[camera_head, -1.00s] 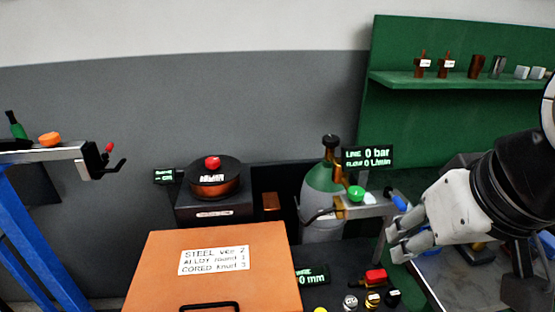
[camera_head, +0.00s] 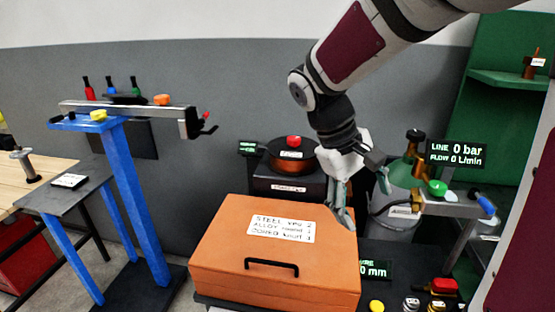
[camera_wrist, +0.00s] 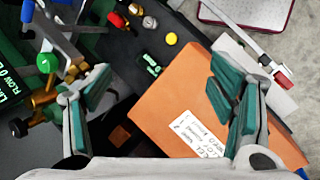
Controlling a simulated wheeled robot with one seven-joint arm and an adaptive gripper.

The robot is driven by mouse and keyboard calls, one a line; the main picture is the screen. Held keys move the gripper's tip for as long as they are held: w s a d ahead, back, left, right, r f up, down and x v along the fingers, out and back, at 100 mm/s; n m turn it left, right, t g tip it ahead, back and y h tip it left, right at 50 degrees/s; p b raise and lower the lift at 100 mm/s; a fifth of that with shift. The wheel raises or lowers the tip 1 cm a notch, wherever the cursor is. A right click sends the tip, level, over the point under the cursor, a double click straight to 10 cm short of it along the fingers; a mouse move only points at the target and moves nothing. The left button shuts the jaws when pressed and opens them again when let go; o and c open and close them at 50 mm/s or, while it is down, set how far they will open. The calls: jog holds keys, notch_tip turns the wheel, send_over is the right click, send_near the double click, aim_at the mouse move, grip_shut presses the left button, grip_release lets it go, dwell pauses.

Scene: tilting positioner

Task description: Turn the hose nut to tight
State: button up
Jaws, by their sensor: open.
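The gas bottle (camera_head: 393,224) stands right of centre in the head view, grey with a green shoulder. Brass fittings (camera_head: 415,200) show beside it, under a green knob (camera_head: 437,187). In the wrist view brass fittings (camera_wrist: 42,98) are at the left, close to my left finger in the picture. I cannot tell which brass piece is the hose nut. My gripper (camera_head: 362,192) is open and empty, pointing down in front of the bottle, above the rear right of the orange case. In the wrist view my gripper (camera_wrist: 160,88) has its fingers wide apart with the case below.
The orange case (camera_head: 225,262) with a black handle lies in front. A display (camera_head: 458,153) reads 0 bar and 0 L/min. A blue-tipped handle (camera_head: 487,204) sticks out right of the fittings. A copper spool unit (camera_head: 285,170) stands behind. A blue stand (camera_head: 135,190) is at left.

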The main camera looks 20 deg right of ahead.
jog(key=w+d+f+n+g+h+b, duration=0.1)
jog(key=w+d+f+g+h+b, duration=0.4)
jog(key=w+d+f, duration=0.45)
jog(key=n+g+h+b, duration=0.1)
jog(key=n+g+h, duration=0.1)
jog(key=h, duration=0.4)
send_near(411, 200)
jog(key=p+x, duration=0.2)
jog(key=x, duration=0.6)
jog(key=shift+s+d, duration=0.2)
jog(key=shift+d, duration=0.15)
jog(key=c, duration=1.1)
